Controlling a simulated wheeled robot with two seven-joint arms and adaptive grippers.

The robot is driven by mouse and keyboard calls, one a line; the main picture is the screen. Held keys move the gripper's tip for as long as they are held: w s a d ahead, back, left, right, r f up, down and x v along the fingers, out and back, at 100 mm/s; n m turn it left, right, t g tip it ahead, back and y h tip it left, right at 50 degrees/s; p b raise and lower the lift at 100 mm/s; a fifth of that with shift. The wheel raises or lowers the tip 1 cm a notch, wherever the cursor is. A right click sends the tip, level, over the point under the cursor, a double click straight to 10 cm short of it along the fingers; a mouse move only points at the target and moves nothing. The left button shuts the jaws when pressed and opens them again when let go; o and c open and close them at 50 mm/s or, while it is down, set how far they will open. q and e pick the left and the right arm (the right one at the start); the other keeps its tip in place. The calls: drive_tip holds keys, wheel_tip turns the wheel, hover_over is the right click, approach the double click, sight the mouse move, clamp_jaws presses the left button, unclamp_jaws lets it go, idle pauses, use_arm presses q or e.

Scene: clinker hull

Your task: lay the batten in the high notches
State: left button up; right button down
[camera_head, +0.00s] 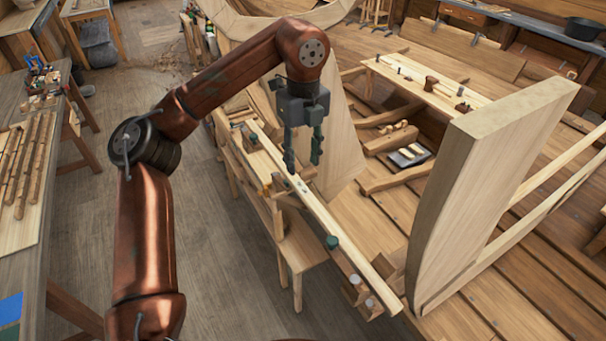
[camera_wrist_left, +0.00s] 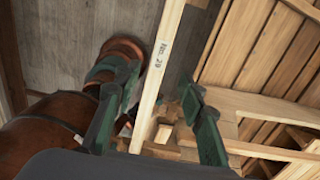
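The batten (camera_head: 322,217) is a long, thin, pale strip lying at a slant along the near side of the hull frame. In the left wrist view the batten (camera_wrist_left: 158,70) carries the mark "No. 29". My left gripper (camera_head: 303,168) is above the upper part of the batten, fingers pointing down. In the left wrist view its two fingers (camera_wrist_left: 163,85) are spread, with the batten showing between them and gaps on both sides. I cannot tell the high notches apart from the other supports along the batten. My right gripper is not in view.
A tall, thick plank (camera_head: 470,185) stands at the right, near the batten's lower end. A green knob (camera_head: 332,242) sits beside the batten. A workbench (camera_head: 75,235) with several wooden strips is at the left. The floor (camera_head: 225,250) between bench and hull is clear.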

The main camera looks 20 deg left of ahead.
use_arm(q)
drive_tip(key=shift+r, duration=1.7)
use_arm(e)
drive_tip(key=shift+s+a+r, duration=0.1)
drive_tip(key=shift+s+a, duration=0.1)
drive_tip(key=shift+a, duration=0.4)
